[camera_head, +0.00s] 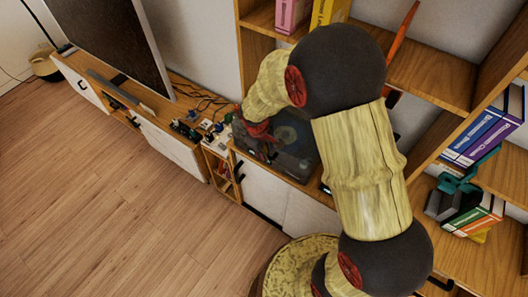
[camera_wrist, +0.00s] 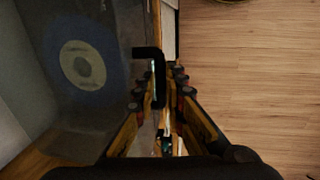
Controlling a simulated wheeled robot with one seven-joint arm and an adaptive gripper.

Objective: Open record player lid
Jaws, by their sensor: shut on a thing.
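The record player (camera_head: 296,158) sits on the low wooden cabinet in the head view, partly covered by my arm. Its smoky see-through lid (camera_wrist: 105,25) fills the left of the wrist view, with a record (camera_wrist: 82,66) with a blue and pale centre showing through it. A black bent handle (camera_wrist: 149,53) stands at the lid's front edge. My gripper (camera_wrist: 160,88) is at this edge, its fingers on either side of the handle and shut on it. The exact contact is dark and hard to see. I cannot tell the lid's angle.
A large dark screen (camera_head: 108,38) stands on the cabinet to the left, with small items and cables (camera_head: 205,125) beside the player. A wooden bookshelf (camera_head: 440,75) with books (camera_head: 485,130) rises at the right. The wooden floor (camera_head: 110,205) in front is clear.

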